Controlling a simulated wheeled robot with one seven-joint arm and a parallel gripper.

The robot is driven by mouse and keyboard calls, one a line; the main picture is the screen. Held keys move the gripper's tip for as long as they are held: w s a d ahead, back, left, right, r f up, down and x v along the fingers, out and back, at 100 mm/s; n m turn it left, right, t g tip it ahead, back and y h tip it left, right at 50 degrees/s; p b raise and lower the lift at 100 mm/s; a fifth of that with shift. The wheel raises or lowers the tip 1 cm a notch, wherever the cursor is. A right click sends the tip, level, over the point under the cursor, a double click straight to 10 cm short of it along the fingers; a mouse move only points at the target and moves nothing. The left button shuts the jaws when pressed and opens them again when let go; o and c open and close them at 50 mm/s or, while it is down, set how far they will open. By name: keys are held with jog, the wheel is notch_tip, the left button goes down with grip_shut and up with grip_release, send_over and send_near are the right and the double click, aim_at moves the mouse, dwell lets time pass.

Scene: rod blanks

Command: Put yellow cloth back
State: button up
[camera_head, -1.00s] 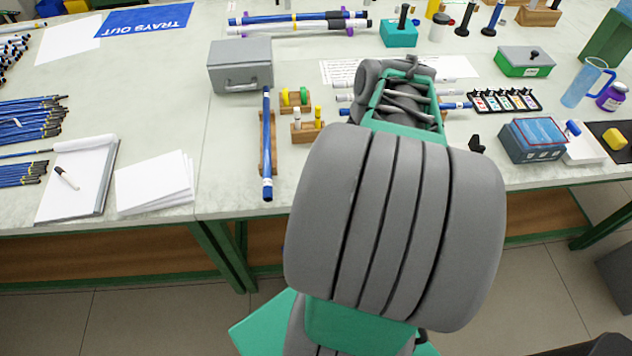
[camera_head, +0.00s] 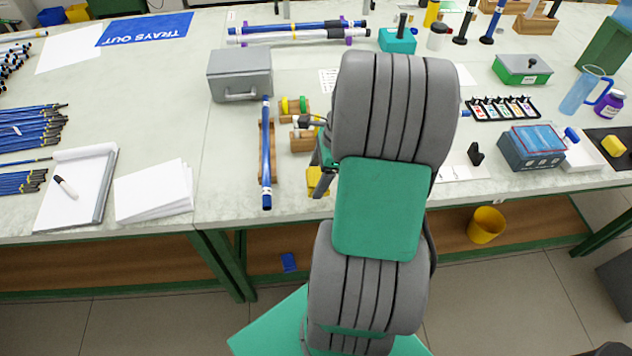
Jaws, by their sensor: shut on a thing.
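The yellow cloth (camera_head: 315,179) shows as a small folded yellow patch at the front of the workbench, left of my arm. My gripper (camera_head: 321,184) is shut on it, low over or at the bench top; I cannot tell whether the cloth touches the bench. My arm links hide part of the gripper and the bench right of it.
A blue rod (camera_head: 266,160) on a wooden stand lies just left of the gripper. A wooden block (camera_head: 303,142) with pegs is behind it. A yellow bin (camera_head: 486,226) sits on the lower shelf. A yellow block (camera_head: 613,146) lies on a black mat at right.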

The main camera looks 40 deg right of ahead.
aim_at(316, 183)
jog(key=shift+w+d+f, duration=0.1)
jog(key=shift+w+f, duration=0.1)
jog(key=shift+f, duration=0.6)
jog(key=shift+w+d+f, duration=0.1)
jog(key=shift+w+f, duration=0.05)
jog(key=shift+f, duration=0.65)
jog(key=shift+w+d+f, duration=0.1)
jog(key=shift+w+f, duration=0.1)
jog(key=shift+f, duration=0.6)
jog(key=o, duration=1.2)
jog(key=v, duration=1.2)
jog(key=s+a+r+n+h, duration=0.1)
jog(key=a+r+n, duration=0.1)
jog(key=a+n, duration=0.5)
jog(key=s+a+r+n+t+h, duration=0.1)
jog(key=a+r+n, duration=0.1)
jog(key=a+n, duration=0.6)
jog(key=s+a+r+n+t+h, duration=0.1)
jog(key=a+r+n, duration=0.1)
jog(key=a+n, duration=0.6)
jog(key=shift+s+r+n, duration=0.1)
jog(key=shift+s+n, duration=0.2)
jog(key=shift+n, duration=0.4)
